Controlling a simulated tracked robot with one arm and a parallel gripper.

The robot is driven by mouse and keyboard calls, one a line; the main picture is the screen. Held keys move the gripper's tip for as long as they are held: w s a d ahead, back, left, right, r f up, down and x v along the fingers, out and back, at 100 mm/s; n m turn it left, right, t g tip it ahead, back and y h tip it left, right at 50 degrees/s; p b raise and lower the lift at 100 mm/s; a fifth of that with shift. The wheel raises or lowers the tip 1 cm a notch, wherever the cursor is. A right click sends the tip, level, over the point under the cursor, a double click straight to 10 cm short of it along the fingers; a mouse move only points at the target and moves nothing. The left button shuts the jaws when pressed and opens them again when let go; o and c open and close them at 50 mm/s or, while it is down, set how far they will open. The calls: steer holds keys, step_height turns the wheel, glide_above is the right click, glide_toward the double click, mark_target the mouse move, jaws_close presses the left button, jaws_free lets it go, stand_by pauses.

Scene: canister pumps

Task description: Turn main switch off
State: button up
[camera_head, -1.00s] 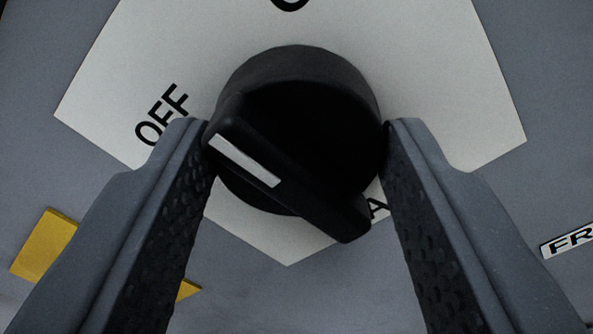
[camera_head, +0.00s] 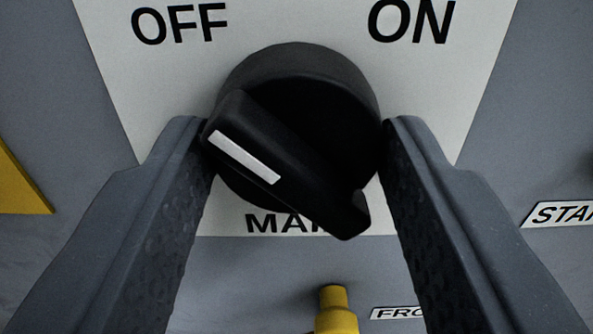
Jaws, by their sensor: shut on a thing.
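The main switch (camera_head: 320,115) is a round black knob with a raised bar grip, in the middle of the head view. A white stripe (camera_head: 243,157) on the bar points to the upper left, roughly towards the OFF label (camera_head: 180,22) and slightly below it. The ON label (camera_head: 411,20) is at the upper right. My gripper (camera_head: 295,137) is shut on the knob, with one finger at its left side and one at its right. The knob and bar partly hide the word below, of which "MA" shows.
The white label plate (camera_head: 285,22) is fixed on a grey panel (camera_head: 250,275). A yellow part (camera_head: 335,310) stands below the knob, and a yellow patch (camera_head: 18,185) is at the left edge. Partly hidden labels, "FRO" (camera_head: 398,313) and "STA" (camera_head: 562,214), are at the right.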

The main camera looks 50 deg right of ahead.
steer(key=shift+f, duration=0.2)
stand_by(0.3)
steer(key=o, duration=1)
steer(key=shift+r, duration=0.1)
steer(key=shift+s+a, duration=0.15)
steer(key=shift+a, duration=0.1)
steer(key=b+v, duration=0.1)
steer(key=v, duration=1.2)
steer(key=shift+b, duration=0.35)
steer(key=shift+s, duration=0.1)
